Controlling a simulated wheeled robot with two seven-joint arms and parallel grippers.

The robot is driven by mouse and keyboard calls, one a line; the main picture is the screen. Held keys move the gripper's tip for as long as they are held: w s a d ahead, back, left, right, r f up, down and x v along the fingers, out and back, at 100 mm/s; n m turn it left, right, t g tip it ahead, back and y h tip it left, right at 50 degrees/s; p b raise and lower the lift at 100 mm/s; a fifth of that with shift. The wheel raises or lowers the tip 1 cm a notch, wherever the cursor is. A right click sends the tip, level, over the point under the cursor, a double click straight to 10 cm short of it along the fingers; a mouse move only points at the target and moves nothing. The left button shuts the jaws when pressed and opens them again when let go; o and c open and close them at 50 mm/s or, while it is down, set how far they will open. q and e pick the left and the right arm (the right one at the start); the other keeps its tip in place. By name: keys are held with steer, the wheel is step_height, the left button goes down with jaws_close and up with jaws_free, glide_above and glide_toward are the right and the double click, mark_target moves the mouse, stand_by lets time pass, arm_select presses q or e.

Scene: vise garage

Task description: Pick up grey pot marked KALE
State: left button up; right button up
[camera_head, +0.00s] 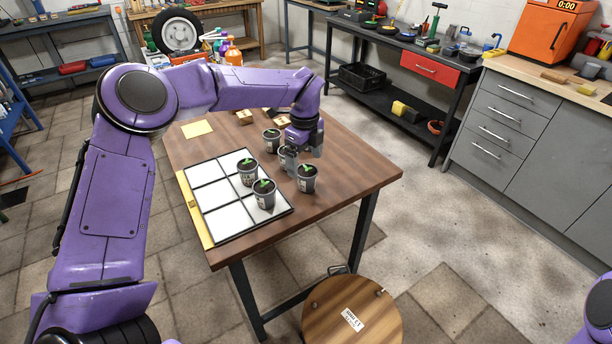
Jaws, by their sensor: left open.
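Several small grey pots with dark soil and green seedlings stand upright on the wooden table. One pot (264,196) and another pot (247,174) stand on the white gridded tray (208,196). A third pot (307,182) stands on bare wood right of the tray, and another pot (271,143) stands farther back. One more pot (282,152) is partly hidden by my left gripper (302,154). This gripper is open, pointing down close beside that pot; I cannot tell if they touch. The labels are too small to read, so I cannot tell which is KALE. My right gripper is out of view.
Small wooden boxes (244,117) and a yellow sheet (197,129) lie on the table's far side. The table's right part is clear. A round wooden stool (345,318) stands at its front edge. A dark workbench (408,42) and grey cabinets (512,115) stand behind right.

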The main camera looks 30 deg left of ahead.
mark_target(307, 171)
arm_select(q)
steer(key=f, duration=0.3)
steer(key=w+f+p, duration=0.1)
steer(key=f, duration=0.2)
steer(key=shift+w, duration=0.1)
steer(key=shift+s+r, duration=0.2)
steer(key=shift+s, duration=0.1)
steer(key=shift+w, duration=0.1)
steer(key=c, duration=1.2)
